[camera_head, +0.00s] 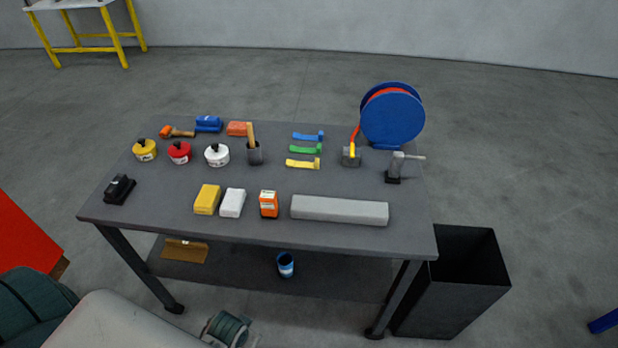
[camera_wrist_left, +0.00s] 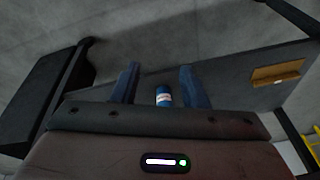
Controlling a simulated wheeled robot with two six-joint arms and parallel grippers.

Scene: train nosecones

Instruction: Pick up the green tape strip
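The green tape strip (camera_head: 306,149) lies on the grey worktable (camera_head: 250,233) in the head view, in the right half of the top. It lies between a blue tape strip (camera_head: 308,137) behind it and a yellow tape strip (camera_head: 304,163) in front. My left gripper (camera_wrist_left: 160,82) shows in the left wrist view, its two blue fingers apart with nothing held. A blue can (camera_wrist_left: 163,97) shows between the fingers, farther off. The green strip is not in the left wrist view. My right gripper is in neither view.
A blue reel (camera_head: 393,115) with an orange hose stands right of the strips. A holder cup (camera_head: 255,153) stands left of them. A long grey block (camera_head: 340,209) and an orange box (camera_head: 269,204) lie nearer the front edge. A black bin (camera_head: 455,290) stands right of the table.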

